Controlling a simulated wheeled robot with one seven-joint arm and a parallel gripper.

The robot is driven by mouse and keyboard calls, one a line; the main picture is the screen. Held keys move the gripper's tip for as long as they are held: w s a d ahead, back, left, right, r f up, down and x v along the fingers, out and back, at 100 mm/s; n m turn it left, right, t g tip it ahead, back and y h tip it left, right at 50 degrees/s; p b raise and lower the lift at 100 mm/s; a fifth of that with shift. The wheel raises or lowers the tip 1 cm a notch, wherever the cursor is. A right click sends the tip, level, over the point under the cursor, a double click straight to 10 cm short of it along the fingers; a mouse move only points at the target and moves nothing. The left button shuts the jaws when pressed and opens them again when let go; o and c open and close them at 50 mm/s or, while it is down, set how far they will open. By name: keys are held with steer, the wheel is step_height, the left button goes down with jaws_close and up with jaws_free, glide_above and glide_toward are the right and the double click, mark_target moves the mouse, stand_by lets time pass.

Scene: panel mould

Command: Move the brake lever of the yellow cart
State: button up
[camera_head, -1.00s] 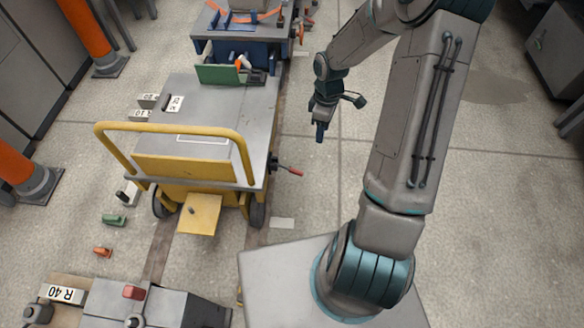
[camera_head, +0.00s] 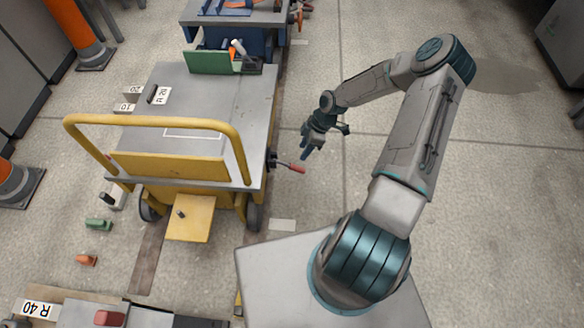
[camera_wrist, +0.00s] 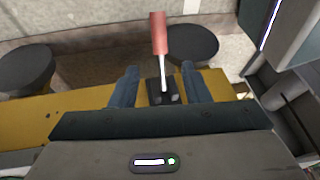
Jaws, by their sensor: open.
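The yellow cart (camera_head: 215,95) stands left of my arm, with a grey deck and a yellow push handle. Its brake lever (camera_head: 290,167) has a red grip and sticks out from the cart's right side. In the wrist view the lever (camera_wrist: 159,40) points upward from a dark mount, its metal rod between my two blue fingers. My gripper (camera_head: 306,153) is just above and right of the red grip in the head view. In the wrist view my gripper (camera_wrist: 159,88) is open, with a gap on both sides of the rod. I cannot tell how far apart they are in depth.
Dark wheels (camera_wrist: 25,70) flank the lever in the wrist view. A blue cart (camera_head: 240,35) stands behind the yellow one. Small green (camera_head: 98,224) and orange (camera_head: 86,260) pieces lie on the floor at left. The floor right of my arm is clear.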

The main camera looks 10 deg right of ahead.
mark_target(293, 167)
steer(key=b+x, duration=0.3)
steer(key=x, duration=0.8)
jaws_close()
